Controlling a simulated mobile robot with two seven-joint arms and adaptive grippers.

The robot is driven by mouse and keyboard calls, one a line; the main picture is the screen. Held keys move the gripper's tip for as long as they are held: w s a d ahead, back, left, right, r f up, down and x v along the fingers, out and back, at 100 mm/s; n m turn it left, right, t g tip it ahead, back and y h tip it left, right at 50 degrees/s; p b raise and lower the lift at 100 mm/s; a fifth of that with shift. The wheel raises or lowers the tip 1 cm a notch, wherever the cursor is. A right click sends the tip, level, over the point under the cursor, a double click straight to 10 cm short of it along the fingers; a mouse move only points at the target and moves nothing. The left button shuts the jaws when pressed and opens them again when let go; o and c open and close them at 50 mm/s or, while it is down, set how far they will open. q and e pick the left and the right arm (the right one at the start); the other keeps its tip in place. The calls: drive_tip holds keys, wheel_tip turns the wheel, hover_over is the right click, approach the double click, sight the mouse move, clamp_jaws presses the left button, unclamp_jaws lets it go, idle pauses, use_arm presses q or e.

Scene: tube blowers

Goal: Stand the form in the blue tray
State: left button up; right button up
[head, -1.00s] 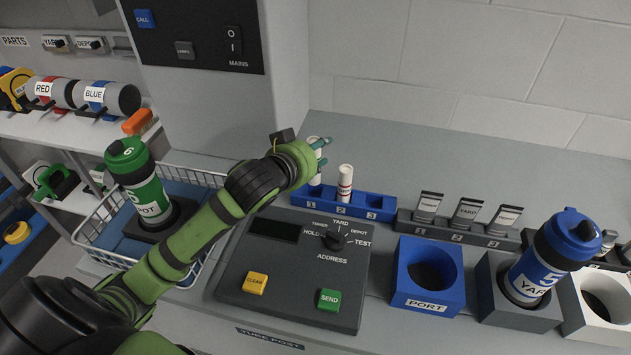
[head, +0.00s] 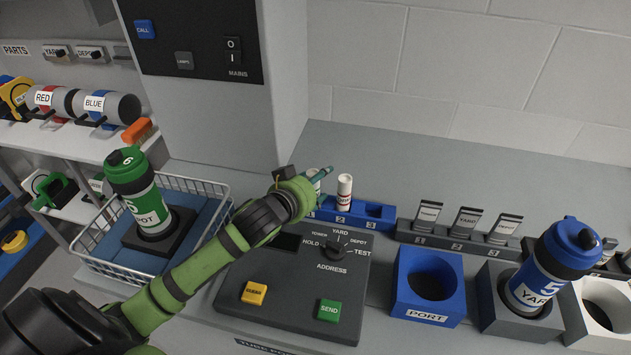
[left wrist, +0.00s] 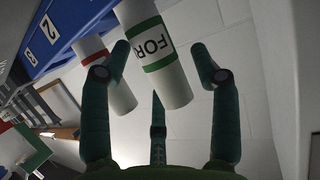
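The form is a white roll with a green band and a label reading "FOR", seen in the left wrist view (left wrist: 155,55). My left gripper (left wrist: 160,50) has its fingers on both sides of it, with a clear gap on the right, so it looks open. In the head view my left gripper (head: 322,180) mostly hides the form at slot 1 of the blue tray (head: 375,211). The form appears upright there; its lower end is hidden. My right gripper is not in view.
A similar white roll with red marking (head: 344,192) stands in slot 2, close beside my left gripper; slot 3 looks empty. The grey control panel (head: 290,290) lies in front. A blue PORT holder (head: 428,290) and blue carrier (head: 552,265) stand right. The wall is behind.

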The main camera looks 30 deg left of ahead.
use_arm(q)
drive_tip(key=shift+r, duration=0.1)
drive_tip(key=v, duration=0.8)
drive_tip(key=shift+s+b, duration=0.3)
drive_tip(key=shift+b, duration=0.05)
drive_tip(key=shift+p+v, duration=1.4)
drive_tip(key=shift+v, duration=0.35)
drive_tip(key=shift+w+r, duration=0.1)
drive_tip(key=shift+r, duration=0.05)
